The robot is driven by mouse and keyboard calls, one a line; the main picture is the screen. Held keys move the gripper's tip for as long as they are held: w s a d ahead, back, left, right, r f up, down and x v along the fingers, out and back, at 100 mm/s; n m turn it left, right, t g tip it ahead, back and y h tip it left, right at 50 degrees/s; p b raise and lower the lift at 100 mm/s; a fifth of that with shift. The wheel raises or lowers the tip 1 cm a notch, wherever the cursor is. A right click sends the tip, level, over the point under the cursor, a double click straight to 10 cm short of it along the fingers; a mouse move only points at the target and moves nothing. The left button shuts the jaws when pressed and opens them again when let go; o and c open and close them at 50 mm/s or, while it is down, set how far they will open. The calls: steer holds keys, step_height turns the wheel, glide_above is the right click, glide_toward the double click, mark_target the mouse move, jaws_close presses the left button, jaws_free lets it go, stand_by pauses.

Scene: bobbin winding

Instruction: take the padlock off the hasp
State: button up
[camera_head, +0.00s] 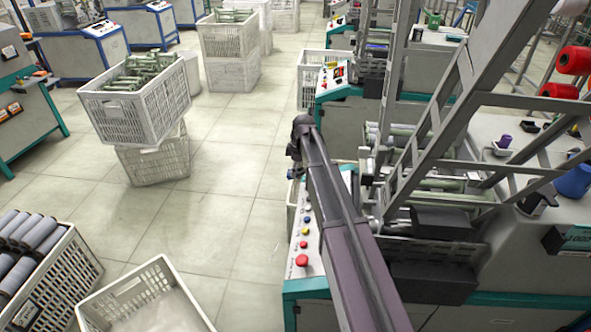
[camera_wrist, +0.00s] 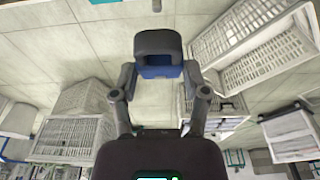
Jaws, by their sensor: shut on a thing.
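In the wrist view my gripper (camera_wrist: 160,74) is shut on a dark grey and blue thing, which I take to be the padlock (camera_wrist: 158,43). Its dark rounded part faces the camera, with a blue face below it, between the two fingertips. Bare floor shows around it, and nothing visible touches it except the fingers. I cannot make out a hasp in either view. In the head view my arm reaches forward past the machine's control panel, and my gripper is mostly hidden beyond the end of the arm.
A crate of green bobbins (camera_head: 165,106) stands at left on another crate. An empty crate (camera_head: 112,296) stands front left. The middle aisle floor is clear.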

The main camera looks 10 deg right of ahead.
steer(key=shift+a+r, duration=0.1)
steer(key=shift+r, duration=0.2)
stand_by(0.4)
